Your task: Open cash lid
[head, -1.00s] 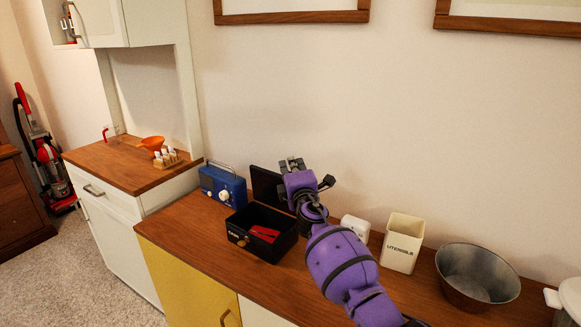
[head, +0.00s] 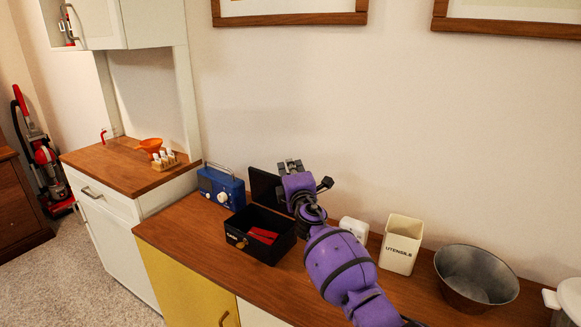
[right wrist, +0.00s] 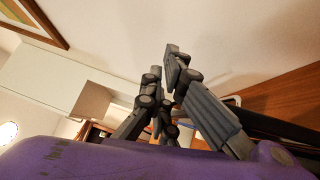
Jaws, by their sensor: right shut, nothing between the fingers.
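The black cash box (head: 258,236) sits on the wooden counter with its lid (head: 265,187) raised upright at the back. Something red (head: 262,235) lies inside the open box. My right gripper (head: 290,166) is above the box's back right side, beside the raised lid, and partly covers the lid's right end. In the right wrist view its fingers (right wrist: 165,60) are close together at the tips, with nothing visible between them. Whether the gripper touches the lid cannot be told. My left gripper is not in view.
A blue radio (head: 220,187) stands left of the box. Right of my arm are a white container (head: 354,229), a utensils canister (head: 400,246) and a metal bowl (head: 476,275). The counter (head: 185,222) is bare in front of the radio.

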